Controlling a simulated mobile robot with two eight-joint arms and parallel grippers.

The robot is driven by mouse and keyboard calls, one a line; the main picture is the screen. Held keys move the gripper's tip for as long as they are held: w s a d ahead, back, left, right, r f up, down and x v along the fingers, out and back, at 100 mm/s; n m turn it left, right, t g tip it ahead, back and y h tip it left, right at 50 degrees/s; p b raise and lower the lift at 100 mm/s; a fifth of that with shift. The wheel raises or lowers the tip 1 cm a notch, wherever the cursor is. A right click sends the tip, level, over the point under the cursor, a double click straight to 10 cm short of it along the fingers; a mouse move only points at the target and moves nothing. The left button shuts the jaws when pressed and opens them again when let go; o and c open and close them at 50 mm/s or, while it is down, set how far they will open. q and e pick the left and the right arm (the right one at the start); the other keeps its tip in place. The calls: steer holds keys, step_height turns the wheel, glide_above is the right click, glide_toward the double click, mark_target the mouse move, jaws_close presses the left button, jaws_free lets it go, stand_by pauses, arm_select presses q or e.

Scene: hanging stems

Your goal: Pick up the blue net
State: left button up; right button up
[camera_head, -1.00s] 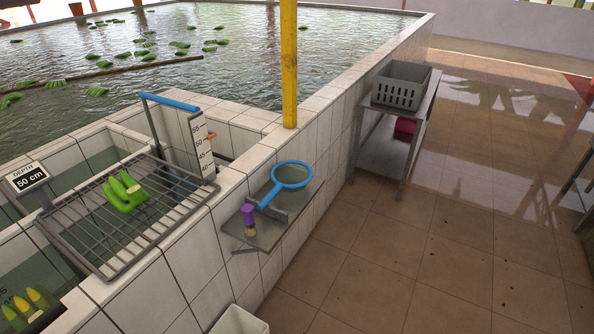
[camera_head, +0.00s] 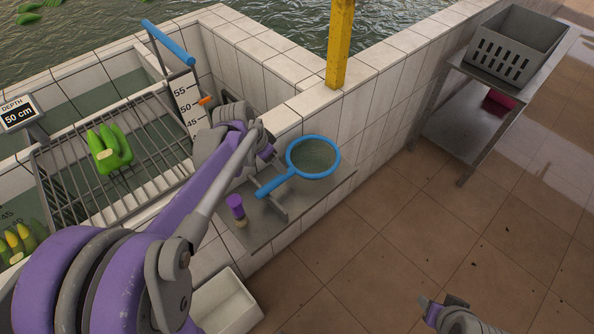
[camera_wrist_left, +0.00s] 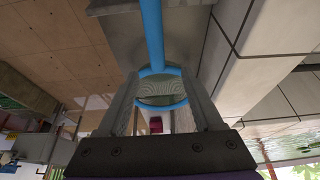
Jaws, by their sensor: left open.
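The blue net (camera_head: 314,157) has a round blue rim with mesh and a blue handle. It rests on a narrow grey shelf (camera_head: 262,232) on the tiled wall, its handle pointing to the lower left at a small upright bracket. My left gripper (camera_head: 262,142) is just left of the net's ring, apart from it; its fingers are hard to make out there. In the left wrist view the two fingers (camera_wrist_left: 161,82) are apart and empty, with the net's ring (camera_wrist_left: 160,103) seen between them and the handle above. Part of my right arm shows at the bottom right; its jaws cannot be made out.
A purple-handled brush (camera_head: 236,207) stands on the shelf beside the net's handle. A yellow post (camera_head: 340,45) rises behind. A grey crate (camera_head: 515,45) sits on a side table. A white bin (camera_head: 225,305) is below.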

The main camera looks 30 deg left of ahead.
mark_target(287, 176)
arm_select(q)
steer(key=x, duration=0.4)
steer(key=shift+w, duration=0.2)
steer(key=shift+d+f, duration=0.1)
steer(key=shift+f, duration=0.45)
steer(key=x, duration=0.5)
steer(key=shift+d+f, duration=0.2)
jaws_close()
